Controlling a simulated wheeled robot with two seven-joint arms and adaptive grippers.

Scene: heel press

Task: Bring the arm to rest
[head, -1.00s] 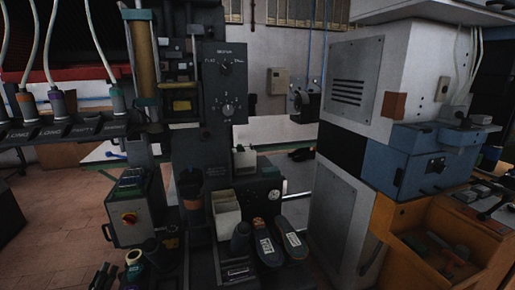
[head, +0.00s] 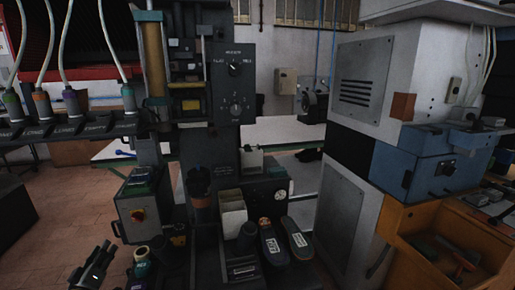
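My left gripper (head: 104,248) shows at the lower left of the head view, dark and pointing up and away. Its fingers look close together, but it is too small and dark to tell whether they are open or shut. I see nothing held in it. It is in front of and left of the grey control box (head: 139,214), apart from it in the picture. The dark heel press (head: 228,128) with its two dials stands in the middle. My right gripper is not in view.
Two shoe-shaped pieces, one on the left (head: 269,248) and one on the right (head: 299,240), lie at the press's foot. Small rolls (head: 142,262) stand near my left gripper. An orange bench (head: 400,225) is at the right. Tiled floor (head: 75,200) is clear at the left.

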